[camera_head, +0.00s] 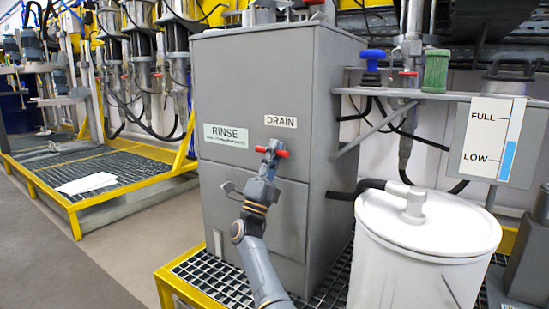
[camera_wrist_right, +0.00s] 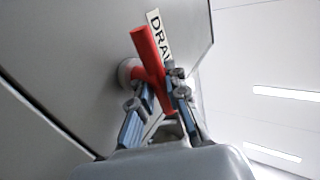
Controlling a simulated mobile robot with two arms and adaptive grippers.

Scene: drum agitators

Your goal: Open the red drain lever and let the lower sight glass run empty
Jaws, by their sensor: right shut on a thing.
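The red drain lever (camera_head: 280,152) is on the front of the grey cabinet (camera_head: 240,95), just below the DRAIN label (camera_head: 281,121). It lies roughly crosswise in the head view. My right gripper (camera_head: 269,157) is at the lever. The right wrist view shows the lever (camera_wrist_right: 145,48) running between the two fingers of the right gripper (camera_wrist_right: 160,86), which are shut on it. The sight glass (camera_head: 514,123), marked FULL and LOW, is on the right. Its blue column (camera_head: 508,160) tops out a little above the LOW line. My left gripper is out of view.
A RINSE sign (camera_head: 226,135) is left of the lever. Floor (camera_head: 90,270) at left is clear.

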